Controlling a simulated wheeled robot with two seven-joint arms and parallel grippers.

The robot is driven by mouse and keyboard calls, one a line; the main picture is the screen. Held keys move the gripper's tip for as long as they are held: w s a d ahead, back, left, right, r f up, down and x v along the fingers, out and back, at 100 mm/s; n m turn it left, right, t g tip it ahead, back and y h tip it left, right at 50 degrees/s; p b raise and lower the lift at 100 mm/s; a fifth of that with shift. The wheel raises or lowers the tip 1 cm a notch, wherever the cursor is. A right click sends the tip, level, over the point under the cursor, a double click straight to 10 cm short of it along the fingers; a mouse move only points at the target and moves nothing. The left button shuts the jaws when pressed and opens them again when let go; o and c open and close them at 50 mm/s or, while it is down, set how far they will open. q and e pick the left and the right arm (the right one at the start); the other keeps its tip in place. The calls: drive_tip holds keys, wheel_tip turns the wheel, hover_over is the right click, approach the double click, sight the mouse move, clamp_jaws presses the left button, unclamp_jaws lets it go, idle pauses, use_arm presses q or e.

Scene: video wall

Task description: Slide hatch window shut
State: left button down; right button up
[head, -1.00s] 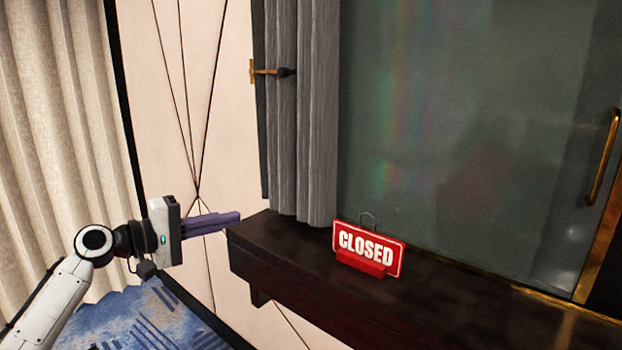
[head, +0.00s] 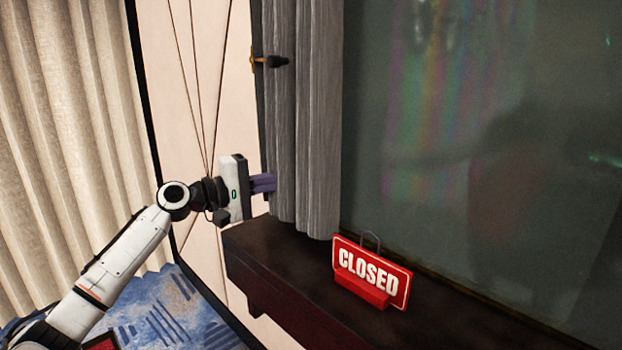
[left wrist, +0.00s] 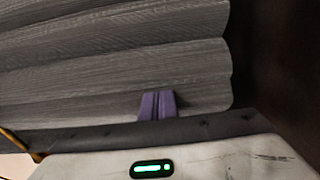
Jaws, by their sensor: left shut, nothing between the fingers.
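The hatch window (head: 480,150) is a large dark glass pane on the right of the head view. Its brass handle is outside the current head view. My left gripper (head: 264,184) is at the left edge of the grey curtain (head: 318,120), just above the left end of the ledge. Its purple fingers (left wrist: 158,105) are shut and empty in the left wrist view, close against the curtain's folds; I cannot tell whether they touch. The curtain hides part of the fingertips in the head view. My right gripper is not in view.
A red CLOSED sign (head: 371,272) stands on the dark wooden ledge (head: 290,275) in front of the glass. A dark tieback hook (head: 270,61) sticks out by the curtain. A beige curtain (head: 70,130) hangs at the left.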

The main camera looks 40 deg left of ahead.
use_arm(q)
drive_tip(key=shift+x, duration=1.2)
drive_tip(key=shift+s+d+p, duration=0.15)
drive_tip(key=shift+d+p, duration=0.25)
drive_tip(key=shift+d, duration=0.6)
drive_tip(key=shift+s+d+p, duration=0.15)
drive_tip(key=shift+d+p, duration=0.2)
drive_tip(key=shift+d, duration=0.6)
